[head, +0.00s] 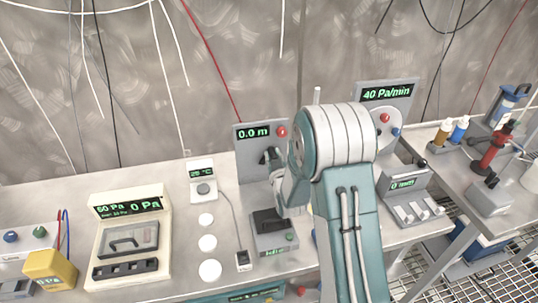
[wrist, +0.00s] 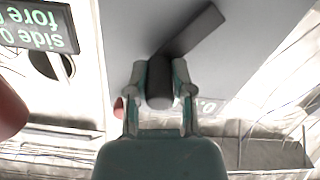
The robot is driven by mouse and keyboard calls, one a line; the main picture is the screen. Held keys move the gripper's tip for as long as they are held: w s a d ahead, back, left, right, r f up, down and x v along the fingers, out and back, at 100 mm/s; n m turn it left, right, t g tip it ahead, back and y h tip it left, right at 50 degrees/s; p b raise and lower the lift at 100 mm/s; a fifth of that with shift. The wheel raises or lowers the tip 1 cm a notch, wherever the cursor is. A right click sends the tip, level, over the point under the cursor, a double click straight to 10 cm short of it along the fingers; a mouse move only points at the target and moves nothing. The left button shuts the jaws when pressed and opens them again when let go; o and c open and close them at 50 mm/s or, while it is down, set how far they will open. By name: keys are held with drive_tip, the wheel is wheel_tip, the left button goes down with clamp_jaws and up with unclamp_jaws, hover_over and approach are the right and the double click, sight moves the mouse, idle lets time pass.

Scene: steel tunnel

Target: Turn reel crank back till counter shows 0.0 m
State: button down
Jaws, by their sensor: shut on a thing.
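The reel unit (head: 250,165) is a grey upright panel at the back of the bench, left of my arm. Its counter (head: 253,134) reads 0.0 m in green, with a red knob (head: 282,132) beside it. The crank (wrist: 195,32) shows in the wrist view as a dark flat bar slanting up to the right from its dark round handle (wrist: 160,95). My gripper (wrist: 160,80) is shut on this handle, one finger on each side. In the head view my gripper (head: 270,157) is small and dark in front of the panel, and my arm hides part of the unit.
A grey box (head: 273,238) with a dark top stands below the reel. A cream gauge box (head: 128,240) is to the left. A panel reading 40 Pa/min (head: 387,94) and a box with several switches (head: 409,200) stand right of my arm. Several cables hang along the wall.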

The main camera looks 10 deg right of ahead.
drive_tip(key=m, duration=0.1)
drive_tip(key=d+f+m, duration=0.1)
drive_tip(key=m, duration=0.1)
drive_tip(key=f+m, duration=0.1)
drive_tip(key=m, duration=0.1)
drive_tip(key=shift+d, duration=0.4)
idle(0.3)
drive_tip(key=shift+c, duration=2.4)
unclamp_jaws()
drive_tip(key=shift+r, duration=0.1)
